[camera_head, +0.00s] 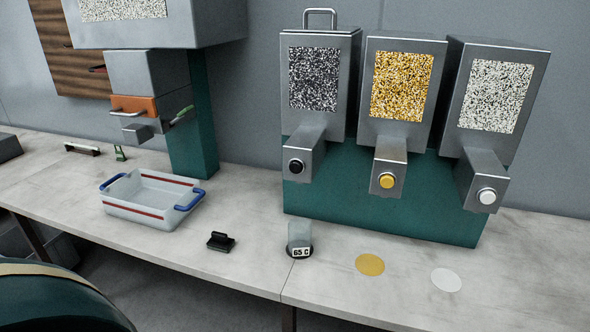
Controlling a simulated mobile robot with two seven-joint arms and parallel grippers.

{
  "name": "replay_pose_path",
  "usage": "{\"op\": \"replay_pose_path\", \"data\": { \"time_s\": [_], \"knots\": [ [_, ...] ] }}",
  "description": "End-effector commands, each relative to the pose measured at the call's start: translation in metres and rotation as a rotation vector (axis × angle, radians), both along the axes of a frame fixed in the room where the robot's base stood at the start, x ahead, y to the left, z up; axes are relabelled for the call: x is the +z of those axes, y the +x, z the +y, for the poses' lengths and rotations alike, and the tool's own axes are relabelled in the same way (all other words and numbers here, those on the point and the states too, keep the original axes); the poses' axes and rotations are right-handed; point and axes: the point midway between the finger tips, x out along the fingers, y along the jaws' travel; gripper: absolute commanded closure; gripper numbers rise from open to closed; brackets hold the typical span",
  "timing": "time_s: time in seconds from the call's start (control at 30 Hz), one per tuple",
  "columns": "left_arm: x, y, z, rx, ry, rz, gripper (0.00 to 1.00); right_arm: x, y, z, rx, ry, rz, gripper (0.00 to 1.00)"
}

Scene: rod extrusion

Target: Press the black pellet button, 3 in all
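The black pellet button (296,167) is a round black knob in a metal ring on the front of the left dispenser's chute (307,150). That dispenser (318,100) has a window of black and grey pellets and a handle on top. A clear cup (299,236) labelled "65 C" stands on the table in front of and below this chute, over a dark round spot. Whether it holds pellets is too small to tell. Neither of my grippers is in view, and nothing touches the button.
Beside it are a yellow button (387,181) and a white button (487,196), with yellow (370,264) and white (446,279) discs below. A small black holder (219,241) and a blue-handled tray (152,213) sit left, near the extruder (148,73). The front right table is clear.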

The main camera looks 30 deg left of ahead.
Motion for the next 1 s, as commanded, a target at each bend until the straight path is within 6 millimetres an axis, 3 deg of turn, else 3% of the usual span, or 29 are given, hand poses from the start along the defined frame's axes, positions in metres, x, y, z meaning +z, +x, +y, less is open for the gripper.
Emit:
{"op": "replay_pose_path", "data": {
  "time_s": [0.3,1.0],
  "knots": [
    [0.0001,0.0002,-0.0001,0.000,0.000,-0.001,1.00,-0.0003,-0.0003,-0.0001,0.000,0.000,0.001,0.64],
    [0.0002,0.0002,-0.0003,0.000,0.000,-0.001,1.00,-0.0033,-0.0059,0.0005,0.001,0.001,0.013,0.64]
  ]
}}
